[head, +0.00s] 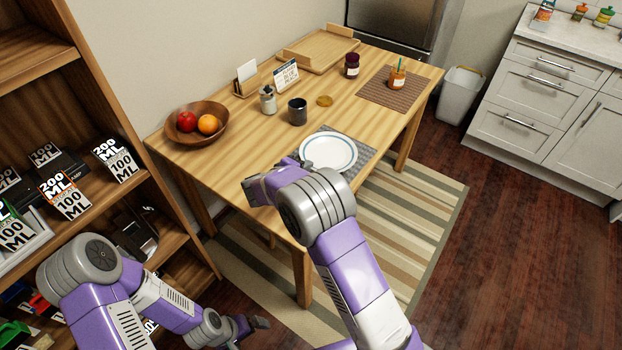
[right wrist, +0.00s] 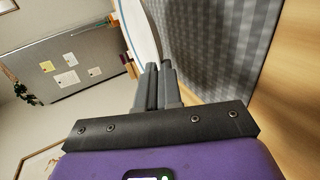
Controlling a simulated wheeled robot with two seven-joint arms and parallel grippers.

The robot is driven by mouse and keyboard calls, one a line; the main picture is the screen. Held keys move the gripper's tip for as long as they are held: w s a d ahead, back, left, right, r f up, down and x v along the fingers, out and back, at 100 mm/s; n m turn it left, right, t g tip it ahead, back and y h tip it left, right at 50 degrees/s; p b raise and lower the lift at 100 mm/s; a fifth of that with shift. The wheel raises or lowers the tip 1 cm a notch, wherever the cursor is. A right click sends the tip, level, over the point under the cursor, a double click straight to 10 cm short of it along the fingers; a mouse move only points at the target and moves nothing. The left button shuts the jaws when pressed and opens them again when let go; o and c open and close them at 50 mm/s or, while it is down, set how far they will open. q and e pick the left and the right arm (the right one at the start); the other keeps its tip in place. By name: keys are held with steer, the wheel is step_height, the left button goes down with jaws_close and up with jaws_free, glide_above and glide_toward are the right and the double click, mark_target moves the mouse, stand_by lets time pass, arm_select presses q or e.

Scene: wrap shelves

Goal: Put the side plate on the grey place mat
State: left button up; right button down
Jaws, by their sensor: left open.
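The white side plate (head: 328,152) with a dark rim line is over the grey place mat (head: 362,160) at the table's near right edge. In the right wrist view, the plate (right wrist: 146,28) stands out beside the grey mat (right wrist: 215,40); I cannot tell if it touches the mat. My right gripper (right wrist: 158,68) has its fingers close together at the plate's rim and appears shut on it. In the head view this gripper is mostly hidden behind my right wrist. My left gripper (head: 259,324) is open and empty, low beside the shelf, away from the table.
A dark cup (head: 297,111), a bottle (head: 268,100) and a fruit bowl (head: 198,123) stand left of and behind the plate. The wooden shelf (head: 165,180) is at left.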

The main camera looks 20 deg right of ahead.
step_height(320, 180, down, 7)
steer(key=b, duration=0.3)
steer(key=c, duration=1.6)
jaws_free()
steer(key=shift+f, duration=0.1)
